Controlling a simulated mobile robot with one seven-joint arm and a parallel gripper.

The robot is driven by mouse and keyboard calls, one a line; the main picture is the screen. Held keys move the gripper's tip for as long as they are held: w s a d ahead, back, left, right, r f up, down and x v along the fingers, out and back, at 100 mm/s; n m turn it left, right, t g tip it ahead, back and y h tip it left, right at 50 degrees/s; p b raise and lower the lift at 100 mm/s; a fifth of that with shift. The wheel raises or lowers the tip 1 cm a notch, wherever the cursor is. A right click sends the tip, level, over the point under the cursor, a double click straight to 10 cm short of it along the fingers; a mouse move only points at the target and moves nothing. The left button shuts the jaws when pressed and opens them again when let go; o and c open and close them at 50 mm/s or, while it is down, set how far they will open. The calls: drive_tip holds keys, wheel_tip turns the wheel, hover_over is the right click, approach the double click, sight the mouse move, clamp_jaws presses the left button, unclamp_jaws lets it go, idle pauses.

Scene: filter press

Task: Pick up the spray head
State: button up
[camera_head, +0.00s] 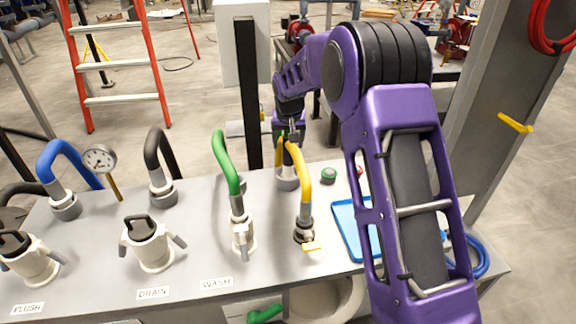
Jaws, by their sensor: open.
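I cannot tell for certain which part is the spray head. A yellow hose (301,172) arches over the grey bench, its near end in a dark fitting (304,232) with a yellow tag. A grey cylindrical coupling (288,181) stands at its far side. My gripper (289,139) is over the back of the bench, just above that coupling and beside the top of the yellow hose. It is small and partly hidden in this view. It is open, and I see nothing held in it.
A blue tray (341,222) lies right of the yellow hose, partly hidden by my arm. A small green round part (328,175) lies behind it.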

drive_tip(key=shift+w+f, duration=0.15)
drive_tip(key=shift+f, duration=0.15)
drive_tip(key=shift+c, duration=0.3)
clamp_jaws()
idle(1.0)
